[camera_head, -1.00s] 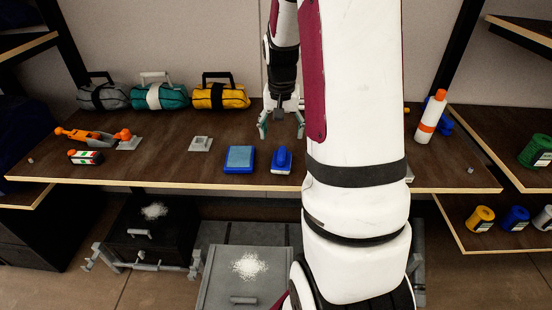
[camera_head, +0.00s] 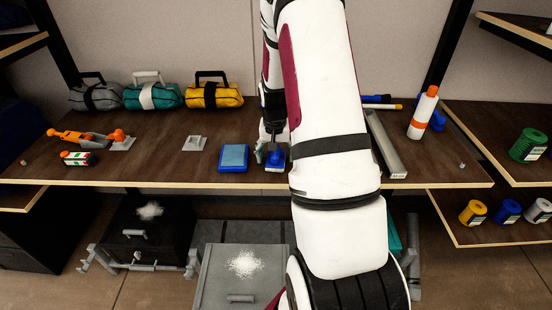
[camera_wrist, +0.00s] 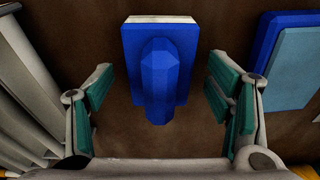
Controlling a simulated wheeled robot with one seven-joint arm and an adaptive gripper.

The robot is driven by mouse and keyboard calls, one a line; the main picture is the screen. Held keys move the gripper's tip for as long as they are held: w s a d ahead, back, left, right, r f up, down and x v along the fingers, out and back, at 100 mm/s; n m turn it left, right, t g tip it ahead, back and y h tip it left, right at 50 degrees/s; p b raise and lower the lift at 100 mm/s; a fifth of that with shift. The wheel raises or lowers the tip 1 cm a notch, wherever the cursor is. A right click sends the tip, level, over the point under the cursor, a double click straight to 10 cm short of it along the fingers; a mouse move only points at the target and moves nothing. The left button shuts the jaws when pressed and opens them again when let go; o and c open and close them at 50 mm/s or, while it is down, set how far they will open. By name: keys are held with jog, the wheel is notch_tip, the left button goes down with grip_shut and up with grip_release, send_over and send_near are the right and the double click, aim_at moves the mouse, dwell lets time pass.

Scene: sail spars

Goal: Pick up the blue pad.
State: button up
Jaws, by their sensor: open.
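A blue pad with a raised blue grip and a pale base edge (camera_wrist: 152,68) lies on the brown bench. In the head view this pad (camera_head: 275,166) is partly hidden by my arm. My gripper (camera_wrist: 168,85) is open, with one teal-lined finger on each side of the pad and a gap on both sides. In the head view my gripper (camera_head: 270,153) is low over the pad, largely hidden by my arm. A flat blue block with a light blue top (camera_head: 234,157) lies beside the pad; it also shows at the right of the wrist view (camera_wrist: 288,85).
A small grey block (camera_head: 194,144) and an orange tool (camera_head: 85,136) lie further left. Three rolled bags, including a yellow one (camera_head: 215,95), stand at the back. A long grey bar (camera_head: 387,145) and an orange-and-white bottle (camera_head: 422,112) are to the right.

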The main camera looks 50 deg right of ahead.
aim_at(279, 151)
jog(key=shift+f, duration=0.15)
jog(key=c, duration=1.3)
jog(key=shift+o, duration=0.2)
jog(key=shift+r, duration=0.55)
notch_tip(279, 151, up, 2)
jog(key=shift+w+r, duration=0.1)
jog(key=shift+s+r, duration=0.2)
jog(key=shift+s, duration=0.55)
jog(key=s+a+r, duration=0.1)
jog(key=s, duration=1.3)
jog(key=shift+s+a+r, duration=0.15)
jog(key=shift+s+a, duration=0.05)
jog(key=shift+s, duration=0.1)
